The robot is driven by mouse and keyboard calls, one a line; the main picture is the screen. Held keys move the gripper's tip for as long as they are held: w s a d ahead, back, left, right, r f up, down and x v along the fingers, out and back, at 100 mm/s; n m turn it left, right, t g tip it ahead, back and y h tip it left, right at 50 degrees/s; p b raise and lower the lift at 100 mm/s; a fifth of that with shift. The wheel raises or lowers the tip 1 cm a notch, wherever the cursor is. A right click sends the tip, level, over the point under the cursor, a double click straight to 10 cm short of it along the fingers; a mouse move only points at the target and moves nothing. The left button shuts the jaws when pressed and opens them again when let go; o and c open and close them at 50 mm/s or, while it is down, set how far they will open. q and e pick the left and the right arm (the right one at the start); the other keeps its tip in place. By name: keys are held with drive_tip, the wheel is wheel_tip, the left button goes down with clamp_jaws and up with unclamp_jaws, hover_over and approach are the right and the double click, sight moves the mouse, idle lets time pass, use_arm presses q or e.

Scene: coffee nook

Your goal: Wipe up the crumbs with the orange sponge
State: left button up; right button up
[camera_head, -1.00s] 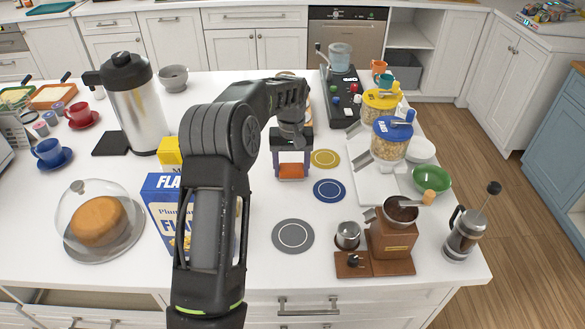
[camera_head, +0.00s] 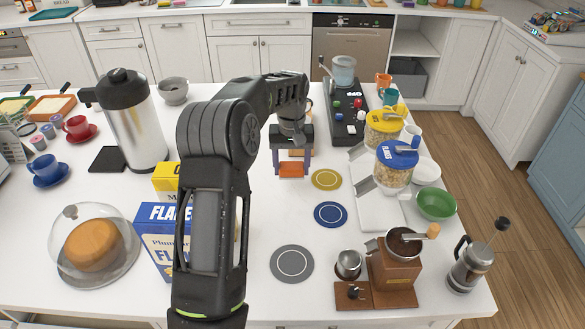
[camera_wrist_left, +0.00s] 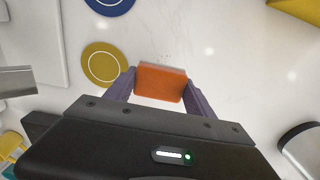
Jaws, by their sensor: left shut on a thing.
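My left gripper (camera_head: 291,166) is shut on the orange sponge (camera_head: 291,171), low over the white counter, left of the yellow coaster. In the left wrist view the sponge (camera_wrist_left: 161,82) sits between the purple fingers of the gripper (camera_wrist_left: 160,92). I cannot tell whether it touches the counter. Faint small specks that look like crumbs (camera_wrist_left: 165,55) lie on the white surface just beyond the sponge's top edge in that view. I cannot make out crumbs in the head view. My right gripper is in neither view.
The yellow coaster (camera_head: 327,180), blue coaster (camera_head: 331,215) and grey coaster (camera_head: 292,263) lie nearby. The blue cereal box (camera_head: 157,238) and steel flask (camera_head: 136,125) stand left. A black control panel (camera_head: 348,112), jars and a wooden grinder (camera_head: 393,277) stand right.

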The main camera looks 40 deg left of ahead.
sight(292, 165)
use_arm(q)
drive_tip(key=shift+w+a+r+p, duration=0.15)
drive_tip(key=shift+r+p, duration=0.3)
drive_tip(key=shift+r, duration=1.6)
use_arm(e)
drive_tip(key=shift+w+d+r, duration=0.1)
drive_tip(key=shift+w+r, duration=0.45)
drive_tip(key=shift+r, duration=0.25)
